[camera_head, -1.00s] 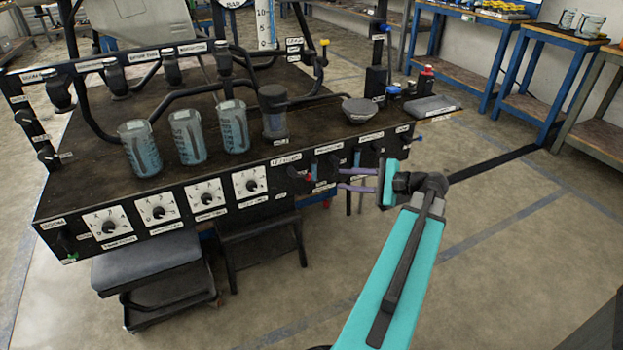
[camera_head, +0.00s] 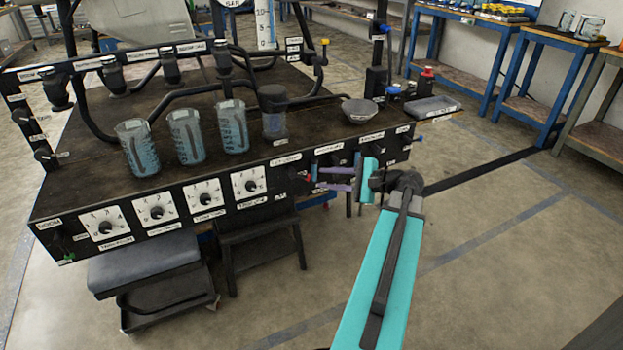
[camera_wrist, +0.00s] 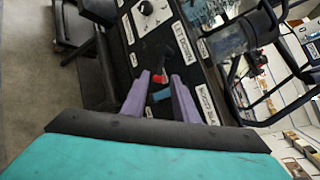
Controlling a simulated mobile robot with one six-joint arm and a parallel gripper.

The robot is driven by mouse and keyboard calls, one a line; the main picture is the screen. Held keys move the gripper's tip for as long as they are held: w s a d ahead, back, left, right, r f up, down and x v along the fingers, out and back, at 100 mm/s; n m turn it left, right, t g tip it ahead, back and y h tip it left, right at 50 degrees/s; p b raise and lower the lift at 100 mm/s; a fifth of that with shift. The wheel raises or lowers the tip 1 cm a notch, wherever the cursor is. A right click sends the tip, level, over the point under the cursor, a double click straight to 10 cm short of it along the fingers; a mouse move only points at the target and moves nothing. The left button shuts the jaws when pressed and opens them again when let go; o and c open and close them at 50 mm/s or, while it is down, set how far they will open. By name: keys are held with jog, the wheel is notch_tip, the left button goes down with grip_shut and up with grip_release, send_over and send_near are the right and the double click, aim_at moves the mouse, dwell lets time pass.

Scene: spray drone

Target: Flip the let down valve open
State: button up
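The let down valve shows in the wrist view as a small red handle (camera_wrist: 160,74) on the dark front panel, beside a label (camera_wrist: 182,43) reading LETDOWN. In the head view its red tip (camera_head: 308,177) shows just left of my fingertips. My gripper (camera_head: 319,178) is open at the panel's front, its two purple fingers pointing left along it. In the wrist view my gripper (camera_wrist: 164,76) has the red handle between or just beyond its fingertips. Whether a finger touches it I cannot tell. Nothing is held.
A blue handle (camera_wrist: 160,96) shows between my fingers, nearer the palm. Several dials (camera_head: 205,193) line the panel (camera_head: 280,187) to the left. Beakers (camera_head: 186,137) and a grey bowl (camera_head: 360,111) stand on the bench top above. The floor at right is open.

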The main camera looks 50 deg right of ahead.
aim_at(304, 177)
jog(key=shift+b+x, duration=0.95)
jog(key=shift+x, duration=2.65)
